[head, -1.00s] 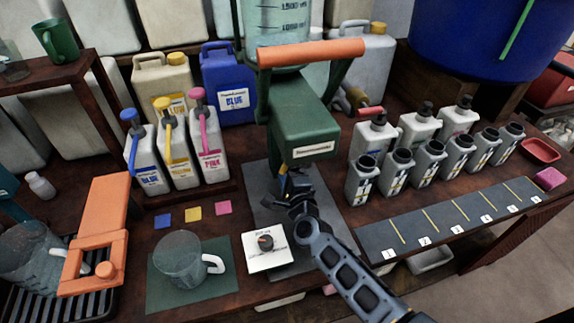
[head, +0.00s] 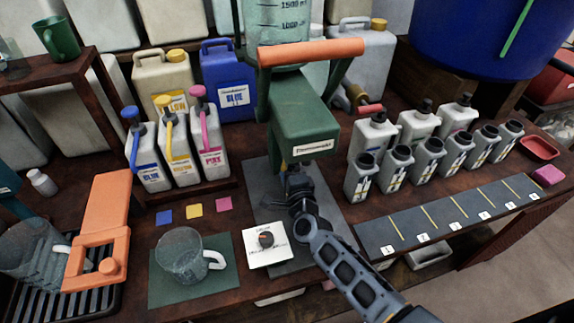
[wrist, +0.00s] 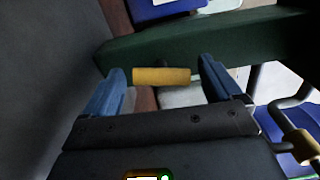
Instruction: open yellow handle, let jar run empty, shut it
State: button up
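The yellow handle (wrist: 161,76) shows in the wrist view as a short bar in front of the green machine body (wrist: 215,40). My gripper (wrist: 162,66) is open, with one blue finger on each side of the handle and a gap to each. In the head view my gripper (head: 294,182) is just under the front of the green machine (head: 303,128) and hides the handle. The clear graduated jar (head: 280,22) stands on top of the machine; its upper part is out of frame and I cannot tell its liquid level.
A clear pitcher (head: 181,260) stands on a green mat (head: 215,285) at front left, beside a white dial plate (head: 267,245). Pump bottles (head: 180,160) stand left of the machine. Several grey bottles (head: 425,165) and a numbered strip (head: 400,228) are at right. An orange lever (head: 310,53) spans above.

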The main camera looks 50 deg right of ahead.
jog(key=shift+o, duration=0.6)
jog(key=shift+s, duration=0.1)
jog(key=shift+v, duration=3.8)
